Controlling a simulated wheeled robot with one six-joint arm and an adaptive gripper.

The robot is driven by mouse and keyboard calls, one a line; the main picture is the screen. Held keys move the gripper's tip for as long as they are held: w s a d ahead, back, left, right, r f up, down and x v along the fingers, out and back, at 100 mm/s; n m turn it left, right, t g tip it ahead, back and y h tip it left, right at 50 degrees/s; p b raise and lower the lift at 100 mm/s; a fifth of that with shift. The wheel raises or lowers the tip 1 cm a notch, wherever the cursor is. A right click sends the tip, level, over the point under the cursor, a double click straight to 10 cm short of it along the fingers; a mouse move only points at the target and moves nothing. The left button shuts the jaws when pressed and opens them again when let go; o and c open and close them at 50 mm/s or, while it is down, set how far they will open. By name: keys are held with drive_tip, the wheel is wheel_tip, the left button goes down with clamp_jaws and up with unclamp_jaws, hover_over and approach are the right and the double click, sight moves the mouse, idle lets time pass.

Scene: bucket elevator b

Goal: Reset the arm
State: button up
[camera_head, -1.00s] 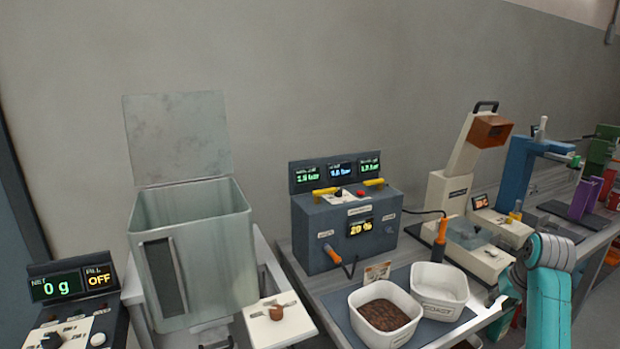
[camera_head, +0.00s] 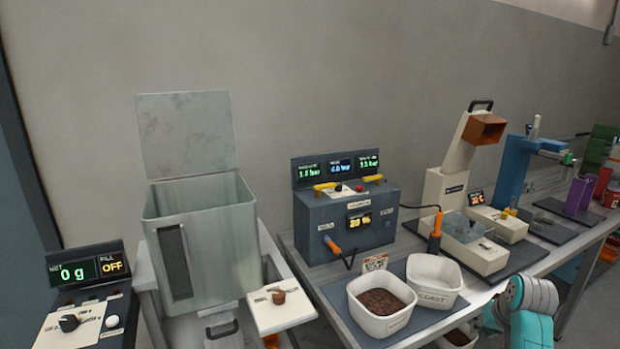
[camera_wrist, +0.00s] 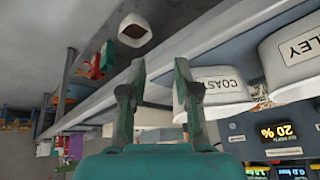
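My teal arm (camera_head: 528,310) shows at the lower right of the head view, in front of the bench, with its elbow bent. My gripper (camera_wrist: 160,72) shows in the wrist view, its two dark green fingers apart with nothing between them. Beyond the fingers, in a turned view, are the bench edge and a white bin lettered "COAST" (camera_wrist: 215,88). The gripper itself is hidden in the head view.
The bench holds a white bin of brown grains (camera_head: 382,303), a white bin (camera_head: 434,281), a dark control box (camera_head: 345,225) and a cream machine (camera_head: 455,190). A steel hopper (camera_head: 205,240) with raised lid stands left. Another white bin (camera_wrist: 134,30) sits low.

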drive_tip(key=s+a+f, duration=0.4)
drive_tip(key=a+f, duration=0.2)
drive_tip(key=f, duration=0.4)
drive_tip(key=s+a+f+n+t, duration=0.1)
drive_tip(key=s+a+f+t, duration=0.1)
drive_tip(key=s+a+f, duration=0.6)
drive_tip(key=s+a+f+n+t, duration=0.1)
drive_tip(key=s+a+f+t, duration=0.15)
drive_tip(key=s+a, duration=0.55)
drive_tip(key=s+a+t, duration=0.1)
drive_tip(key=s+a, duration=0.1)
drive_tip(key=s, duration=1)
drive_tip(key=s+a+r+n+t, duration=0.1)
drive_tip(key=s+a+r+t, duration=0.1)
drive_tip(key=s+r, duration=0.7)
drive_tip(key=s+a+r+n+t+y, duration=0.1)
drive_tip(key=s+a+r+t, duration=0.1)
drive_tip(key=s+r, duration=0.7)
drive_tip(key=shift+s+a, duration=0.7)
drive_tip(key=shift+s, duration=0.35)
drive_tip(key=shift+r, duration=0.1)
